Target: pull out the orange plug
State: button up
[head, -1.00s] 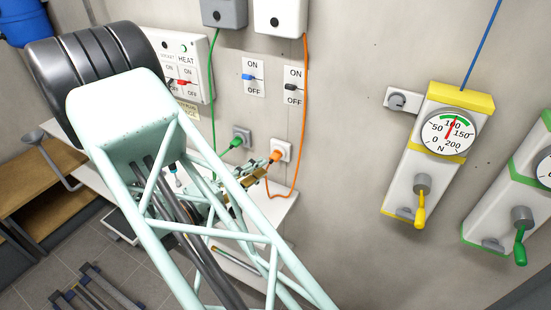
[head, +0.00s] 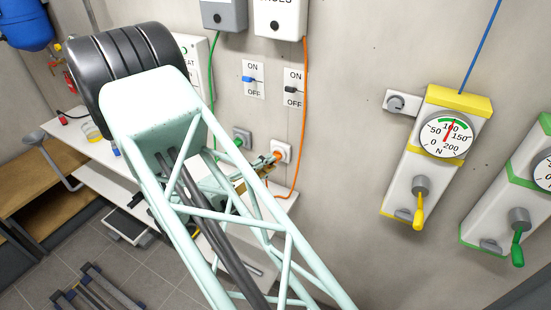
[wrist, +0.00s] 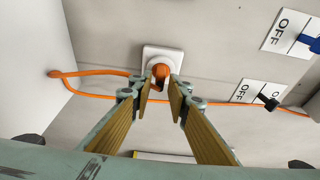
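The orange plug (head: 276,156) sits in a white wall socket (head: 286,149), with its orange cable hanging below and running up to a white box. My gripper (head: 268,163) is at the plug, partly hidden behind my arm in the head view. In the wrist view, the plug (wrist: 160,72) shows between and just beyond the tips of my gripper (wrist: 160,88). The two padded fingers stand apart on either side of it, with narrow gaps showing. The socket plate (wrist: 163,56) lies straight ahead.
A green plug (head: 238,142) in a grey socket (head: 244,136) is close to the left. Two ON/OFF switches (head: 253,79) (head: 293,88) are on the wall above. A white shelf (head: 100,155) lies below. Gauge units (head: 430,150) hang at the right.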

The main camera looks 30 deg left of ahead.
grip_shut()
jog(key=shift+d+p+v, duration=0.15)
jog(key=shift+v, duration=0.55)
jog(key=shift+d+p+v, duration=0.15)
jog(key=shift+v, duration=0.5)
dwell(0.4)
jog(key=shift+s+d+p, duration=0.2)
jog(key=shift+s+p, duration=0.2)
jog(key=shift+s, duration=1.5)
